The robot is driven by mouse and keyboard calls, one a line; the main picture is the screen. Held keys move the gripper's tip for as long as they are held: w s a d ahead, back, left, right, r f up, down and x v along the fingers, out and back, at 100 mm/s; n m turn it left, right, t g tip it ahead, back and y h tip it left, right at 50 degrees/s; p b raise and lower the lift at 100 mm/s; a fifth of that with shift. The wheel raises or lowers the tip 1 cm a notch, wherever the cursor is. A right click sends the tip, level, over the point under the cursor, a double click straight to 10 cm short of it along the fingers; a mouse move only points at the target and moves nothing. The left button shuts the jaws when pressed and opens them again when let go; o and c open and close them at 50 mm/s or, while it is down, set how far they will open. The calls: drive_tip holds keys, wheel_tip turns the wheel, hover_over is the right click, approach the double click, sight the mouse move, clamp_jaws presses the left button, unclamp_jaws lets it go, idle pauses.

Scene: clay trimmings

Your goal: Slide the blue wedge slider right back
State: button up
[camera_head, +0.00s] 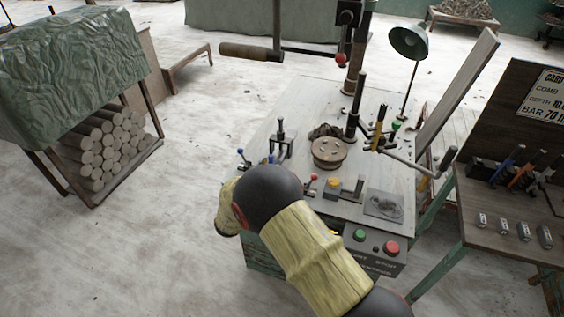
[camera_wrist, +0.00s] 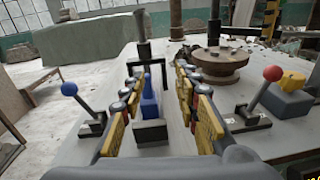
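The blue wedge slider (camera_wrist: 149,101) stands upright on a dark block in the wrist view, below a dark bracket with a tall post (camera_wrist: 142,45). My gripper (camera_wrist: 160,80) is open, with one yellow-and-black finger on each side of the slider. A gap shows between the slider and the right finger; whether the left finger touches it I cannot tell. In the head view my arm hides the gripper and most of this spot; only a small blue patch shows beside the bracket (camera_head: 281,138).
A blue-knobbed lever (camera_wrist: 69,89) stands left of the slider and a red-knobbed lever (camera_wrist: 272,74) right of it. A round turntable (camera_wrist: 218,65) lies behind. Green (camera_head: 360,235) and red (camera_head: 391,247) buttons sit on the bench front.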

drive_tip(key=shift+a+f+n+t+y, duration=0.45)
drive_tip(key=shift+a+f+n, duration=0.25)
drive_tip(key=shift+a+f, duration=0.45)
drive_tip(key=shift+w+f, duration=0.1)
drive_tip(key=shift+w, duration=0.1)
drive_tip(key=b+x, duration=0.2)
drive_tip(key=x, duration=0.4)
drive_tip(key=shift+w+d+f, duration=0.1)
drive_tip(key=shift+w+d, duration=0.05)
drive_tip(key=shift+w, duration=0.15)
drive_tip(key=shift+w+d, duration=0.1)
drive_tip(key=shift+w, duration=0.25)
drive_tip(key=shift+c, duration=0.2)
drive_tip(key=c, duration=0.7)
clamp_jaws()
